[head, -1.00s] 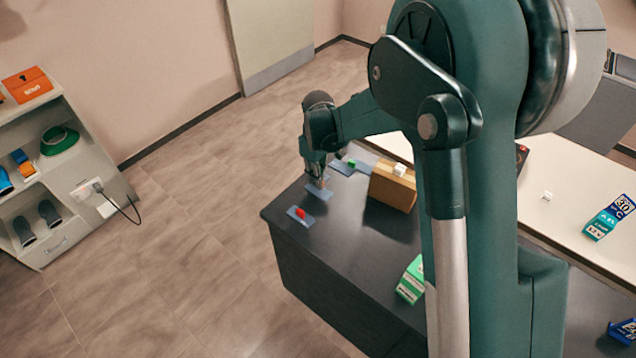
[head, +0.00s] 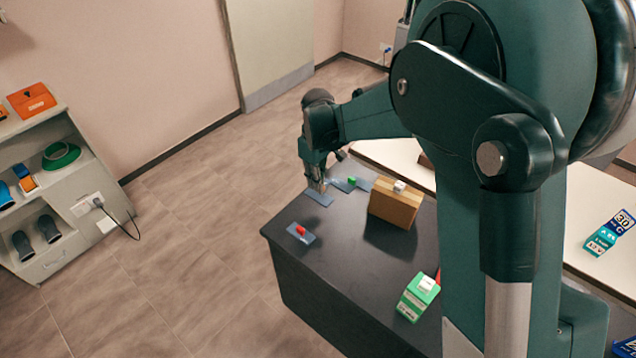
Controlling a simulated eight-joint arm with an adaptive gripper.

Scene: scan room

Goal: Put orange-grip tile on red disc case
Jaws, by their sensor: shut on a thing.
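My gripper (head: 318,187) is shut on a flat blue-grey tile (head: 320,199) near the far left edge of the dark tabletop. The gripper hides the tile's grip, so its colour does not show. The tile appears slightly above the top. A similar tile with a red grip (head: 301,233) lies nearer, at the left edge. A tile with a green grip (head: 352,182) lies just right of my gripper. I cannot make out a red disc case for certain; a thin red edge (head: 438,276) shows beside the green box, mostly hidden by my arm.
A brown box (head: 395,203) with a white piece on top stands right of the tiles. A green and white box (head: 417,298) stands nearer. The dark table (head: 340,270) is clear between them. A pale counter (head: 590,215) lies behind my arm, and a shelf (head: 70,205) stands far left.

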